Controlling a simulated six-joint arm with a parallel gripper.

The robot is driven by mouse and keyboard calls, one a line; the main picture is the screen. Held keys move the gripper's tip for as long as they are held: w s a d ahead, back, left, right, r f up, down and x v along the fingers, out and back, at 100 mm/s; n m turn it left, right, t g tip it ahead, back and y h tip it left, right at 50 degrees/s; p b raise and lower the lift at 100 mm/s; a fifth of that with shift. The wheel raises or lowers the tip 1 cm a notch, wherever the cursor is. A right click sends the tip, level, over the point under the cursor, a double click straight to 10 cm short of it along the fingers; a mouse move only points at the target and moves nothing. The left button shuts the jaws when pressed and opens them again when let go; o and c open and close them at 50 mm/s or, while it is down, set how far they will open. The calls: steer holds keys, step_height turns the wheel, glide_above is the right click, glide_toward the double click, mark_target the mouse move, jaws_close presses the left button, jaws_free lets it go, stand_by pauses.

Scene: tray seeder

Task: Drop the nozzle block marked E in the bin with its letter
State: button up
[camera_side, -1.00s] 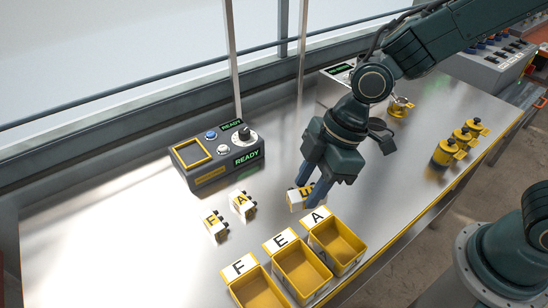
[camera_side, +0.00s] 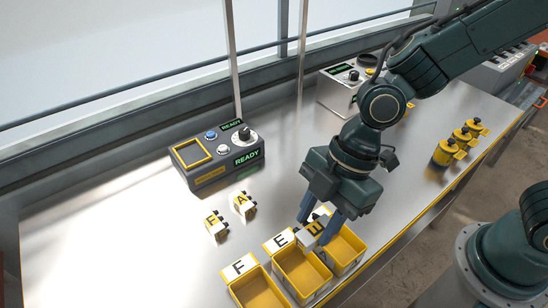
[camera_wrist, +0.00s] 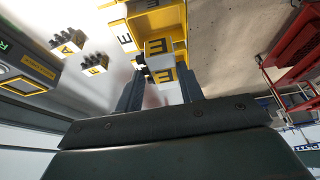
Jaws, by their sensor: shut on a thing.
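My gripper (camera_side: 316,228) is shut on the white and yellow nozzle block marked E (camera_side: 314,231). The block also shows between the fingers in the wrist view (camera_wrist: 160,60). In the side view it appears above the bin marked E (camera_side: 304,274), near its upper right edge and the bin A side. The open yellow E bin, with a white letter plate, is the middle one of three. In the wrist view the E bin (camera_wrist: 125,36) lies just beyond the block. The exact height of the block over the bin is hard to tell.
The F bin (camera_side: 254,290) is left of the E bin; the A bin (camera_side: 346,246) is right, its letter hidden. Blocks A (camera_side: 243,205) and F (camera_side: 216,226) stand on the bench before a control box (camera_side: 215,158). Several yellow parts (camera_side: 446,152) stand far right.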

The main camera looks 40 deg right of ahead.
steer(key=shift+f, duration=2.1)
steer(key=o, duration=1.1)
steer(key=shift+r, duration=0.1)
steer(key=shift+v, duration=6.85)
